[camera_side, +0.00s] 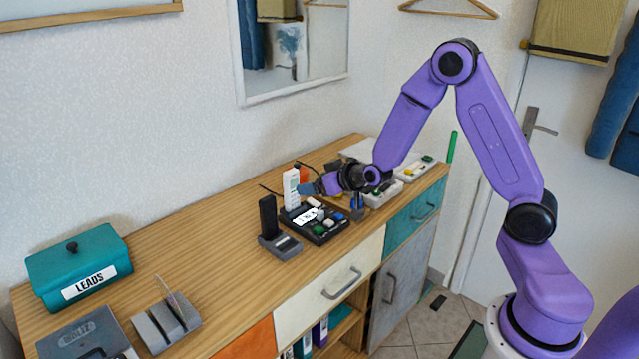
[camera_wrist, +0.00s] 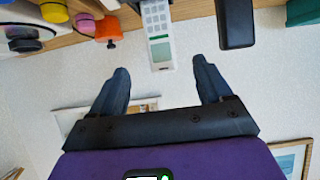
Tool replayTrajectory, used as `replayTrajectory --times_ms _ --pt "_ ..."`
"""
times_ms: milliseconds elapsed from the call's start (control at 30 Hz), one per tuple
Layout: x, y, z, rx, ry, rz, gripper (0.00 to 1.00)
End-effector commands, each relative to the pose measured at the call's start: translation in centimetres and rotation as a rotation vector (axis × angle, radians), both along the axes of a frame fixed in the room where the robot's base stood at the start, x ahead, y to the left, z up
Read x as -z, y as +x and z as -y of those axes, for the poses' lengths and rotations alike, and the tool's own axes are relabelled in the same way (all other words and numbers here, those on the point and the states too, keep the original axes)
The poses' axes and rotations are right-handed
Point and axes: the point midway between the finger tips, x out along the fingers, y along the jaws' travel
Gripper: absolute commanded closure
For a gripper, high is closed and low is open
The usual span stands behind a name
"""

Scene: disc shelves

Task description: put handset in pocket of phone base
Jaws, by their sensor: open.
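A white handset (camera_side: 291,188) stands upright at the back left corner of the black phone base (camera_side: 326,236), which has several buttons and a white label. Its foot is partly hidden, so I cannot tell how deep it sits in a pocket. In the wrist view the white handset (camera_wrist: 158,28) shows its keypad and a green band, just ahead of the fingertips and lined up with the space between them. My gripper (camera_wrist: 159,66) is open and empty. In the side view my gripper (camera_side: 312,188) is right of the handset, above the phone base.
A dark handset (camera_side: 268,215) stands in a grey base (camera_side: 281,247) left of the phone base. An orange object (camera_side: 303,173) is close behind the gripper. A teal LEADS box (camera_side: 78,262) and grey slotted block (camera_side: 165,324) stand left. The middle left of the wooden top is clear.

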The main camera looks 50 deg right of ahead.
Motion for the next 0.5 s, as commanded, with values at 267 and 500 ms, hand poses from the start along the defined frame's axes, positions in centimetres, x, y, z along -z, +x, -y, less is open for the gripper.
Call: replayTrajectory --times_ms 267,500 --pt "-0.4 -0.8 -0.2 -0.004 0.000 -0.003 0.21" --pt "-1.2 -4.5 -6.8 -0.185 0.008 -0.144 0.21"
